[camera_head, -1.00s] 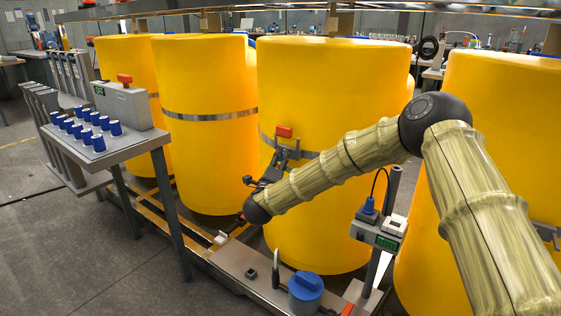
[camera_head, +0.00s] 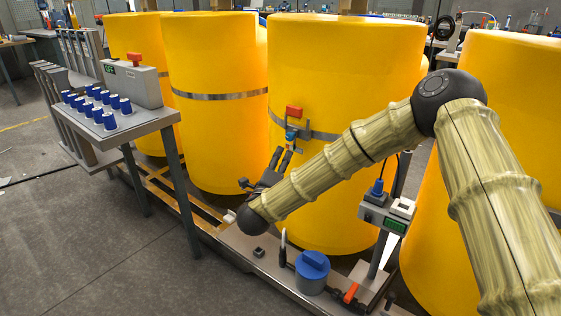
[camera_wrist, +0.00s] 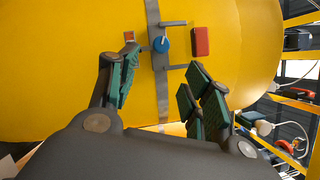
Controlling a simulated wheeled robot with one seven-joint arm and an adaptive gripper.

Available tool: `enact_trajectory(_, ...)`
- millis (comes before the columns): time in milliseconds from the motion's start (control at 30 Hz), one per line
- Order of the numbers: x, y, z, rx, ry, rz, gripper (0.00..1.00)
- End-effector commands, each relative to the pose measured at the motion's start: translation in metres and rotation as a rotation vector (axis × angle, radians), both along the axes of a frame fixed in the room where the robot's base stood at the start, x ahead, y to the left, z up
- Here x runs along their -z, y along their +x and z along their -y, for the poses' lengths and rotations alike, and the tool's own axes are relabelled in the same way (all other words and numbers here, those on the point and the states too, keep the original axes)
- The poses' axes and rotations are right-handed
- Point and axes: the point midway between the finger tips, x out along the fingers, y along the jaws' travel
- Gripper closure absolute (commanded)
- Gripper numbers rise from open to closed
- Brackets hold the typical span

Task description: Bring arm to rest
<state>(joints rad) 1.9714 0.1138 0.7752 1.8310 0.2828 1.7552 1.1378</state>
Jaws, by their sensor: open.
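My gripper (camera_head: 286,156) is at the end of my bamboo-patterned arm, in front of the middle yellow tank (camera_head: 335,80). In the wrist view my gripper (camera_wrist: 158,88) shows two green-padded fingers spread apart with nothing between them. Beyond the fingertips are a bracket on the tank's grey band, a small blue knob (camera_wrist: 161,44) and a red block (camera_wrist: 201,42). The red block also shows in the head view (camera_head: 294,111), above the fingertips. Whether the fingertips touch the bracket I cannot tell.
Below my arm, the skid's deck (camera_head: 245,242) carries a blue-lidded container (camera_head: 313,272). A meter with a green display (camera_head: 388,215) stands on a post right of the arm. Open floor lies at lower left.

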Motion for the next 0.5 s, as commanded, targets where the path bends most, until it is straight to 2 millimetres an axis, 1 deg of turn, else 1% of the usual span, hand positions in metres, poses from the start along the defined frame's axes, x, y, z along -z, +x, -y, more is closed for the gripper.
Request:
enact_trajectory(100,0.002,0.0,0.0,-0.001,-0.003,-0.003,0.51)
enact_trajectory(167,0.008,-0.002,0.0,-0.01,-0.019,-0.017,0.51)
enact_trajectory(267,0.034,-0.009,0.0,-0.044,-0.085,-0.073,0.51)
enact_trajectory(367,0.079,-0.023,0.003,-0.108,-0.203,-0.172,0.51)
enact_trajectory(400,0.101,-0.032,0.004,-0.139,-0.258,-0.218,0.51)
enact_trajectory(467,0.133,-0.046,0.008,-0.188,-0.343,-0.289,0.51)
enact_trajectory(500,0.153,-0.056,0.011,-0.221,-0.399,-0.334,0.51)
